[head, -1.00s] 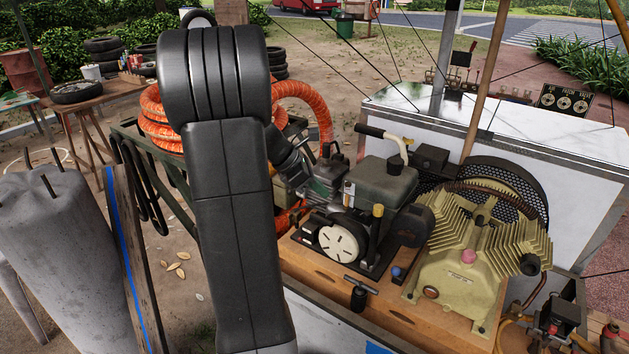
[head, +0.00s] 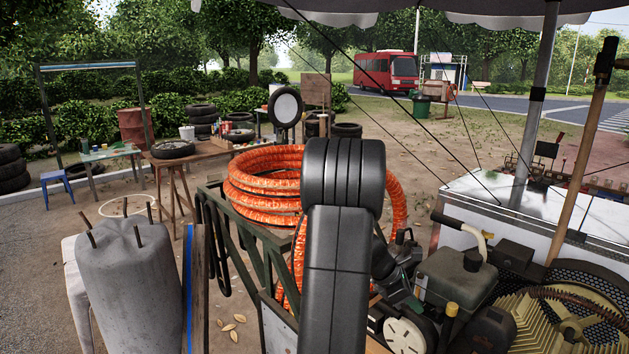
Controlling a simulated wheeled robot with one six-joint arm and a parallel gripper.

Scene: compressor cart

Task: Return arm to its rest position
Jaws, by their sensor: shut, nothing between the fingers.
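My arm's large dark grey links rise through the middle of the head view and cover what is behind them. Just right of them, my wrist and gripper (head: 403,292) show small and dark against the compressor cart's engine (head: 455,280). The gripper looks shut and empty; its fingertips are hard to make out. I cannot tell whether it touches the engine or is only in front of it.
The compressor's ribbed pump (head: 560,325) and a white box (head: 490,205) are at right. Open dirt ground lies beyond.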

